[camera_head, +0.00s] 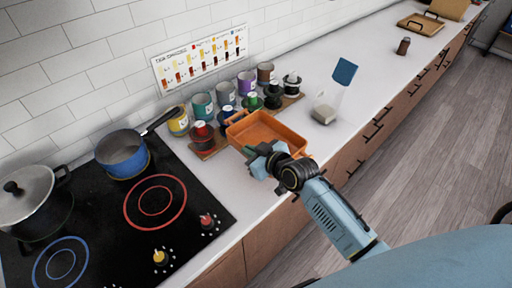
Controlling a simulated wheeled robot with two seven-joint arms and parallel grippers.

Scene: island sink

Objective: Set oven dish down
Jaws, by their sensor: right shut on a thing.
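The orange oven dish (268,125) is at the counter's front edge, right of the stove. It looks empty inside. My right gripper (259,155) is at the dish's near side and shut on it; the fingertips are partly hidden by the gripper body. The dish looks close to level, and I cannot tell whether its underside touches the white counter (225,178). My left gripper is not in view.
A wooden rack with several cups and spools (203,139) stands close behind the dish. A clear container with a blue lid (334,92) stands to the right. The black stove (160,210) holds a blue pan (122,153) and a grey pot (30,195). Counter farther right is mostly clear.

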